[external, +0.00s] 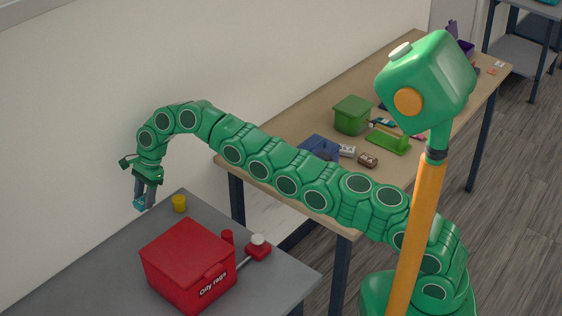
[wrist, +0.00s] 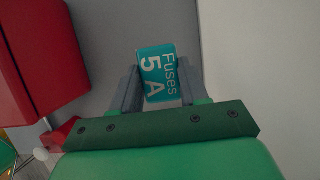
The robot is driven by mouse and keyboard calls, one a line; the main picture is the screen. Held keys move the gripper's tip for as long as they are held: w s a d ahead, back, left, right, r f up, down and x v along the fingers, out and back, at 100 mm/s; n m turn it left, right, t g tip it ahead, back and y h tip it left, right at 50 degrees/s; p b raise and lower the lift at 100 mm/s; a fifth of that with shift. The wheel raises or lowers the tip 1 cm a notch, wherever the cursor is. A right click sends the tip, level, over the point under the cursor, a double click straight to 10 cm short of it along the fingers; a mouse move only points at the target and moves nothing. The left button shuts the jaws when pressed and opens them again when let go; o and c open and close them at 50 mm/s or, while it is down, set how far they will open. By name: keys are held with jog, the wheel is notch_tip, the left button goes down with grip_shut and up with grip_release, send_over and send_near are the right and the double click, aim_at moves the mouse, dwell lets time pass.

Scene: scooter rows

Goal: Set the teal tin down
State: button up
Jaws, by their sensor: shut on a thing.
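The teal tin (wrist: 158,72) is a small box lettered "Fuses 5 A". In the wrist view it sits between the two fingers of my gripper (wrist: 157,90), which is shut on it. In the external view my gripper (external: 147,192) hangs down from the curved arm, near the wall, with the teal tin (external: 140,204) at its fingertips. The tin is over or near the back left edge of the grey table (external: 90,268). I cannot tell whether it touches the tabletop.
A yellow cylinder (external: 179,204) stands just right of my gripper. A red "Oily rags" bin (external: 180,262) stands in front, with a red cylinder (external: 227,237) and a red thing with a white knob (external: 258,247) beside it. The wooden bench (external: 285,130) holds several items.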

aim_at(146, 233)
jog(key=shift+s+a+f, duration=0.2)
jog(key=shift+s+a, duration=0.1)
jog(key=shift+s, duration=0.15)
jog(key=shift+f, duration=4.9)
jog(key=o, duration=1.1)
jog(key=shift+f, duration=0.1)
jog(key=shift+o, duration=0.2)
jog(key=v, duration=1.2)
